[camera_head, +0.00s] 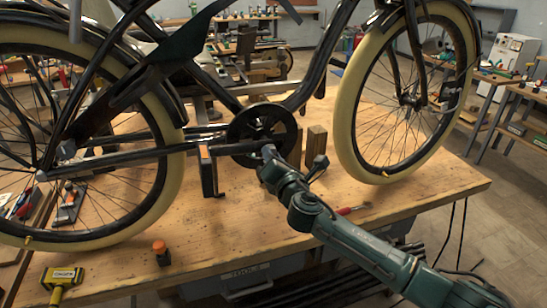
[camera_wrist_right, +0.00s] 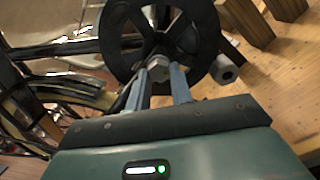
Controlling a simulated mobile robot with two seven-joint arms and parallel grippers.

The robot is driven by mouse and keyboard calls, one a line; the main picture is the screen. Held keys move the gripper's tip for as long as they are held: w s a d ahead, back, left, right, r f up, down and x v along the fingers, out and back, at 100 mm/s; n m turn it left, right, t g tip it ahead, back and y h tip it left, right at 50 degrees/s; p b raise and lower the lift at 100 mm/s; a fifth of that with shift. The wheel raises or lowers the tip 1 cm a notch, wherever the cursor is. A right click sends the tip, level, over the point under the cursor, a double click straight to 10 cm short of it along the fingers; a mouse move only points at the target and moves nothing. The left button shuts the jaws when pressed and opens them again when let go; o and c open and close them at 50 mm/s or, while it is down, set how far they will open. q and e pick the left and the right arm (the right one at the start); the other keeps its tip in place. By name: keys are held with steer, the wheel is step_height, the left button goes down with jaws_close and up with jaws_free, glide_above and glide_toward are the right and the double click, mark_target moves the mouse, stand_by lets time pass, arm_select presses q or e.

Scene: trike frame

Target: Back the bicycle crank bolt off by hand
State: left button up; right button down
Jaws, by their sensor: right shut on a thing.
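The bicycle's dark chainring (camera_head: 288,128) stands upright at the middle of the frame; it also fills the top of the right wrist view (camera_wrist_right: 207,42). The grey crank bolt (camera_wrist_right: 158,70) shows at the chainring's centre in the right wrist view. My right gripper (camera_wrist_right: 160,80) reaches in with one finger on each side of the bolt and is shut on it. In the head view the right gripper (camera_head: 268,152) is in front of the chainring's lower part, and I cannot make out the bolt there. My left gripper is not in view.
The bicycle stands over a wooden bench (camera_head: 420,192) between its two cream-tyred wheels. A yellow tool (camera_head: 62,278) and an orange-topped object (camera_head: 161,252) lie front left.

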steer(key=c, duration=1.3)
jaws_free()
steer(key=shift+r, duration=0.2)
steer(key=shift+o, duration=0.3)
steer(key=shift+w+f, duration=0.1)
steer(key=shift+f, duration=0.05)
steer(key=shift+w+f, duration=0.1)
steer(key=b+v, duration=0.1)
steer(key=v, duration=1.2)
steer(key=s+d+f+m+g+h, duration=0.1)
steer(key=s+d+f+m+g, duration=0.2)
steer(key=s+f+m, duration=0.9)
steer(key=s+d+f+m+g+h, duration=0.1)
steer(key=s+d+f+m+g, duration=0.3)
steer(key=f+m, duration=1.2)
steer(key=s+d, duration=0.4)
steer(key=s, duration=0.3)
steer(key=shift+s+f+m+h, duration=0.3)
steer(key=shift+s+h, duration=0.1)
